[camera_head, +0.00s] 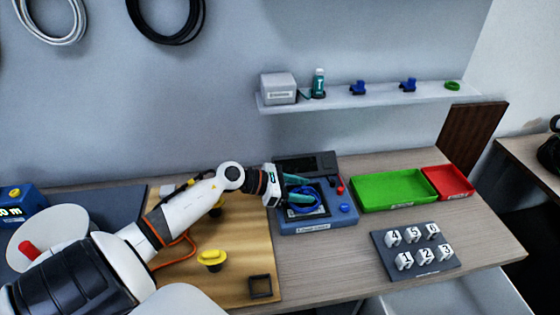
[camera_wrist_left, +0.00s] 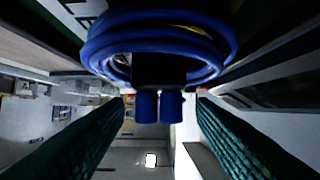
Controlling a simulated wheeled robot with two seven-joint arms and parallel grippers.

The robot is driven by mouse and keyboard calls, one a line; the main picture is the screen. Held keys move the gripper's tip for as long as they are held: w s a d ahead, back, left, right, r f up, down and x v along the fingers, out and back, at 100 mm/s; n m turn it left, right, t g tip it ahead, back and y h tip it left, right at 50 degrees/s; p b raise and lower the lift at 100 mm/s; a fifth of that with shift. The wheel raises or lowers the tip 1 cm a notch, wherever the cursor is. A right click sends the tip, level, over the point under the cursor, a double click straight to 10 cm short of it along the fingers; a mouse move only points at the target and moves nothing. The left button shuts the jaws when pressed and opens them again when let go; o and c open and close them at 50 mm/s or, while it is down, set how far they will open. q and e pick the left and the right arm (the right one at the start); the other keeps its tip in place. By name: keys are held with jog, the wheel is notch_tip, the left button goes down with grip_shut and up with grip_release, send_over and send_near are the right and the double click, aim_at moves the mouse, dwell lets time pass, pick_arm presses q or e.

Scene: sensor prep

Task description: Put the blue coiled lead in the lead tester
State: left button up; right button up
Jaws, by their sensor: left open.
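The blue coiled lead (camera_head: 303,207) lies in the recess of the lead tester (camera_head: 319,226), a blue-grey box with a dark raised back, a red knob and a blue button. My left gripper (camera_head: 299,190) is open, with its teal fingers over the tester beside the coil. In the left wrist view the coil (camera_wrist_left: 157,42) fills the top, with its two blue plug ends pointing down between the spread fingers (camera_wrist_left: 160,130). The fingers do not appear to touch it. My right gripper is not in view.
A green tray (camera_head: 394,204) and a red tray (camera_head: 447,194) stand right of the tester. A dark rack of numbered white blocks (camera_head: 416,268) lies in front. A wooden board (camera_head: 237,268) with a yellow part (camera_head: 212,258) is at left. A shelf (camera_head: 370,101) hangs above.

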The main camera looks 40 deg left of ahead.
pick_arm(q)
jog(key=b+v, duration=0.1)
jog(key=v, duration=0.9)
jog(key=shift+b, duration=0.4)
jog(key=shift+r, duration=0.1)
